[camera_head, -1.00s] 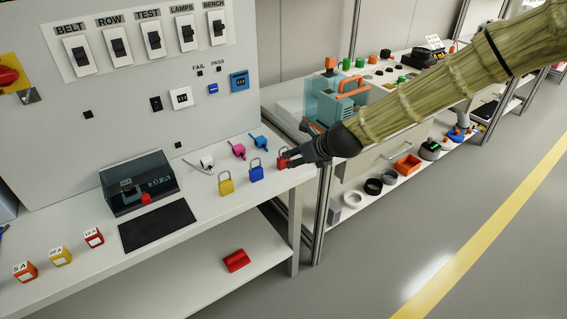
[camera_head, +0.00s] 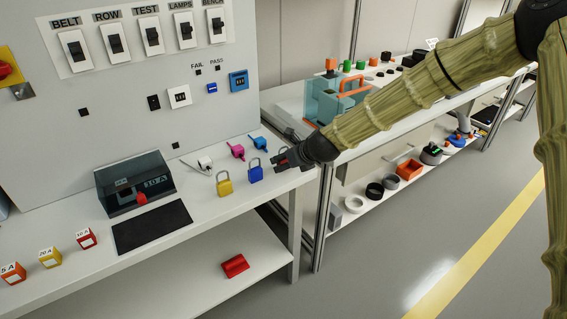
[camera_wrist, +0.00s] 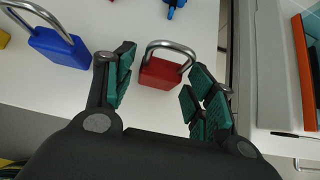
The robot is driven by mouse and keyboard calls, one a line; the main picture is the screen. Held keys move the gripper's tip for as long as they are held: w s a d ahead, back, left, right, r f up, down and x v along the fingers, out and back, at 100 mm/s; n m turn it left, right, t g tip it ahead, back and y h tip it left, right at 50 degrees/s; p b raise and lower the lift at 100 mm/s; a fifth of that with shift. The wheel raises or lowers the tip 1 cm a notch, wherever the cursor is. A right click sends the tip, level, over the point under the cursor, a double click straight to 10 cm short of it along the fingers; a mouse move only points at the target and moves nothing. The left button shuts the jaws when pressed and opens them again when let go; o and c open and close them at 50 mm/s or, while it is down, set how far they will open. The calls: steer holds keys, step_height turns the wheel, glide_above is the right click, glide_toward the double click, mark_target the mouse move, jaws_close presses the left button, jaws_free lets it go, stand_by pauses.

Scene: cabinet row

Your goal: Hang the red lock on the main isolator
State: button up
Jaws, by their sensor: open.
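The red lock (camera_wrist: 160,73) lies between the open fingers of my gripper (camera_wrist: 158,100) in the wrist view, its steel shackle toward the top of the picture. The fingers look apart from it. In the head view my gripper (camera_head: 287,160) is over the right end of the white bench shelf and hides most of the red lock. The main isolator appears to be the red knob on a yellow plate (camera_head: 10,72) at the left edge of the head view, with a grey tab (camera_head: 22,91) below it. The knob is partly cut off.
A dark clear-lidded box (camera_head: 135,185) and several fuse blocks stand further left. A second bench with an orange-handled teal case (camera_head: 335,98) is at right.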

steer(key=shift+w+f, duration=0.1)
steer(key=c, duration=0.7)
step_height(320, 180, up, 10)
steer(key=p, duration=0.8)
steer(key=shift+c, duration=0.2)
